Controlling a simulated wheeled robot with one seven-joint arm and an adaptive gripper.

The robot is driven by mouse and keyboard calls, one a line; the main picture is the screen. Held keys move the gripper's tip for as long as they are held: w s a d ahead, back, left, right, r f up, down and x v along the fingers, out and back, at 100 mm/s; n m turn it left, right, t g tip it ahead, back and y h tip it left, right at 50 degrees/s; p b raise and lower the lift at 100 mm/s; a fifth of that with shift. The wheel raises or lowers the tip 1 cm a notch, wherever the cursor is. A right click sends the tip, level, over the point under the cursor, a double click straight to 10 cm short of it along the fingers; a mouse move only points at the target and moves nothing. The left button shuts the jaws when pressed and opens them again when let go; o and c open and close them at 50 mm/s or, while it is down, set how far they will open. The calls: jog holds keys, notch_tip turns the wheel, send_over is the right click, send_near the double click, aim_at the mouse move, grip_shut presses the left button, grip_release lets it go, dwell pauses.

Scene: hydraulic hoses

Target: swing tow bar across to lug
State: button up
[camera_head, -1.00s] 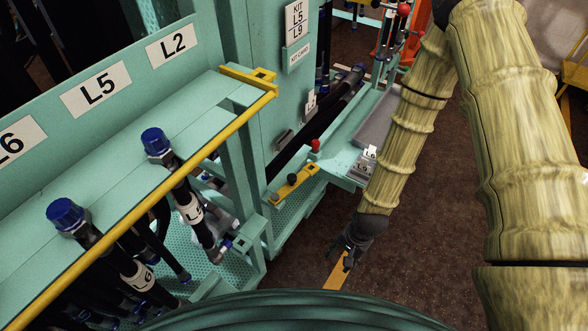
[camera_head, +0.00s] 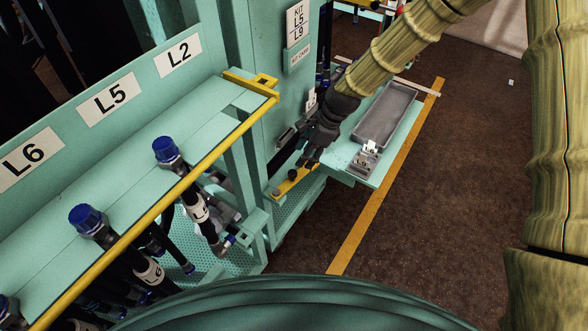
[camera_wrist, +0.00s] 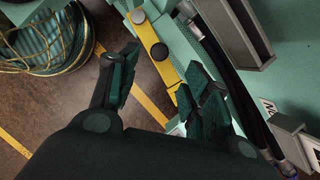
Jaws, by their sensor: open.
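A short yellow bar (camera_head: 284,188), which looks like the tow bar, lies at the low teal deck edge beside the post. It carries a black knob (camera_head: 292,174) and a round grey pin. My gripper (camera_head: 311,163) is close above the bar's far end and hides it. In the wrist view the yellow bar (camera_wrist: 148,32) and its black knob (camera_wrist: 159,51) show beyond and between the spread fingers of my gripper (camera_wrist: 160,82). The fingers hold nothing; contact with the bar cannot be told. I cannot clearly identify the lug.
A teal side shelf with a grey tray (camera_head: 386,116) stands right of my gripper. The rack's yellow rail (camera_head: 165,198) and blue-capped hoses (camera_head: 166,152) are at left. A yellow bracket (camera_head: 262,82) sits at its corner. Brown floor (camera_head: 450,200) with a yellow line is open at right.

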aim_at(293, 172)
jog(key=shift+p+x, duration=0.95)
jog(key=shift+x, duration=3.6)
jog(key=shift+c, duration=0.4)
grip_shut()
